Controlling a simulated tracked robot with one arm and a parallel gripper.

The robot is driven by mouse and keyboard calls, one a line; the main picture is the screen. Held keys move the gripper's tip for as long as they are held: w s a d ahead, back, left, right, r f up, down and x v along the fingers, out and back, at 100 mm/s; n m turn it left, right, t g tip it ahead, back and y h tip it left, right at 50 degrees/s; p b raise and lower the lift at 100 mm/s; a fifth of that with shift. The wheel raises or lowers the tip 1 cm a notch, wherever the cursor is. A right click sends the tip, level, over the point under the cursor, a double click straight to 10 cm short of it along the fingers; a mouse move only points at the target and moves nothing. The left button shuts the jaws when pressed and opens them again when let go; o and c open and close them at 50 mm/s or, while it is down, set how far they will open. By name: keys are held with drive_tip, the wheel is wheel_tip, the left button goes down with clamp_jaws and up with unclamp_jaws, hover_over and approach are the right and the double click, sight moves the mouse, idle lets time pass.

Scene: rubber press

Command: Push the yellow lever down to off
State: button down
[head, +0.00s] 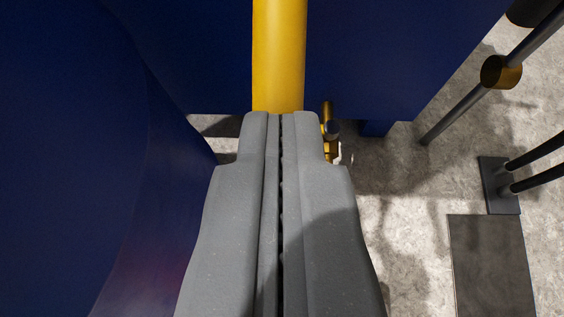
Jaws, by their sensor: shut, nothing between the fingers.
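A yellow bar (279,55), which looks like the yellow lever, comes down from the top edge of the head view. My gripper (281,116) is in the middle of the view, its two grey fingers shut with nothing between them. Its tips overlap the lower visible end of the yellow bar. I cannot tell whether they touch it or are only in front of it. The bar's lower end is hidden behind the fingertips, and its top is out of view.
Dark blue machine panels (70,150) fill the left and top. A small yellow part with a dark knob (332,129) shows just right of my fingertips. At right are dark rods with a brass-coloured collar (501,72), a dark plate (491,265) and open concrete floor (400,215).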

drive_tip(key=p+v, duration=0.8)
drive_tip(key=v, duration=0.5)
drive_tip(key=shift+d+r+p, duration=0.3)
drive_tip(key=shift+r+p, duration=0.05)
drive_tip(key=shift+r, duration=0.15)
idle(0.4)
